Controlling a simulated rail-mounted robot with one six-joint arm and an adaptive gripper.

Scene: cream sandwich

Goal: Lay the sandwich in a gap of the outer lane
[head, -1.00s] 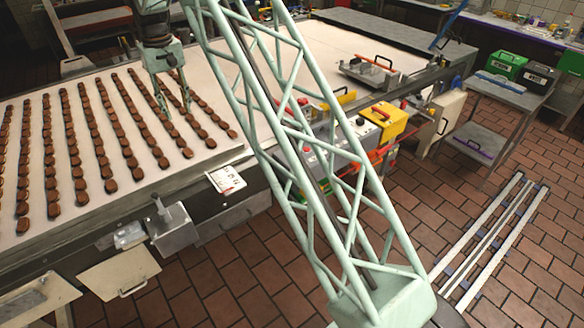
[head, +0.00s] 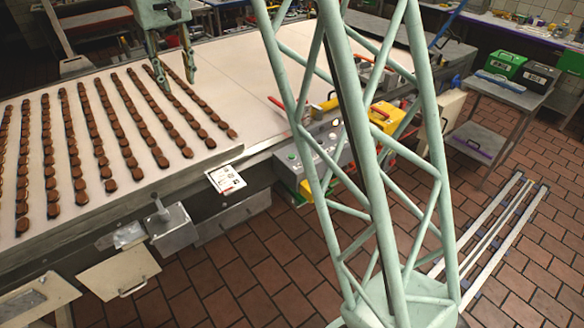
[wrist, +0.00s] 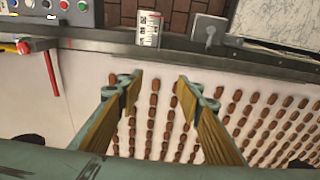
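Brown cream sandwiches (head: 133,174) lie in several long lanes on the pale belt (head: 260,88); they also show in the wrist view (wrist: 152,112). The outer lane at the right in the head view (head: 222,125) ends near the belt's front edge. Its far part is partly hidden by my gripper, so I cannot make out a gap there. No single loose sandwich stands out. My gripper (head: 176,78) is above the right-hand lanes, fingers pointing down. In the wrist view my gripper (wrist: 160,82) has its fingers apart, with no sandwich held between the tips.
A white label card (head: 226,180) and a metal box (head: 172,230) are at the belt's front side. A control panel (head: 318,150) and a red-handled part (head: 278,103) stand to the right. The belt right of the lanes is largely bare.

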